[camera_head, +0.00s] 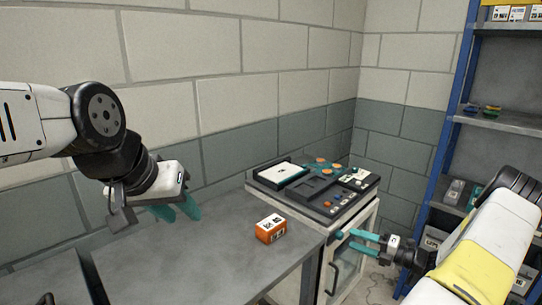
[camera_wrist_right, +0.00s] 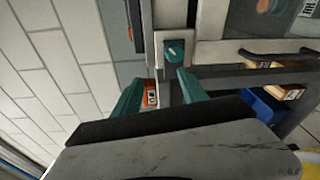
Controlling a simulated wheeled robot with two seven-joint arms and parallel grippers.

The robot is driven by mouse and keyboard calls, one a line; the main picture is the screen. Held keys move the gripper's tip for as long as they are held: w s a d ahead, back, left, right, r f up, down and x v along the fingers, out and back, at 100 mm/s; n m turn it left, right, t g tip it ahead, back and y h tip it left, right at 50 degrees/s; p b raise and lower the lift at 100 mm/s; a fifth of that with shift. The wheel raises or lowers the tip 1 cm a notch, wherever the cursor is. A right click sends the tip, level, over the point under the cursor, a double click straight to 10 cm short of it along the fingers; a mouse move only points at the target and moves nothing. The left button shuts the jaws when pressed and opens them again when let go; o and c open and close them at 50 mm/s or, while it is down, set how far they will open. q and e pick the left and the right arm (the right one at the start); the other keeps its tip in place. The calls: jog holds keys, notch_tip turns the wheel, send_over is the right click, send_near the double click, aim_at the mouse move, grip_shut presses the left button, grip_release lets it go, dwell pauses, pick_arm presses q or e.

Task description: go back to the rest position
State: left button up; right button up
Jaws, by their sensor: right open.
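My left gripper (camera_head: 178,208) hangs above the grey workbench at the left, with its teal fingers apart and nothing between them. My right gripper (camera_head: 347,241) is in front of the white cabinet, to the right of the workbench. Its teal fingers are open and empty. In the right wrist view the right gripper (camera_wrist_right: 158,82) also shows its fingers apart. An orange box with a white label (camera_wrist_right: 150,94) shows behind the gap between them.
The orange box (camera_head: 271,228) stands on the workbench (camera_head: 215,250) near its right edge. A dark tray (camera_head: 323,212) with compartments and small parts lies on the white cabinet (camera_head: 348,268). A blue-framed shelf rack (camera_head: 445,130) stands at the right. The bench's middle is clear.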

jog(key=s+a+r+n+g+h, duration=0.2)
jog(key=s+a+r+n+g, duration=0.25)
jog(key=a+r+n, duration=0.55)
jog(key=s+a+r+n+g+h, duration=0.2)
jog(key=s+a+r+n+g, duration=0.3)
jog(key=r+n, duration=0.45)
jog(key=s+a+r+n+t+h, duration=0.2)
jog(key=s+r+n, duration=0.4)
jog(key=n, duration=0.5)
jog(key=s+a+r+n+t+h, duration=0.1)
jog(key=s+r+n+t+h, duration=0.1)
jog(key=s+r+n+h, duration=0.3)
jog(key=s+r+n, duration=0.1)
jog(key=s+n, duration=0.3)
jog(key=n, duration=0.3)
jog(key=shift+a+t, duration=0.35)
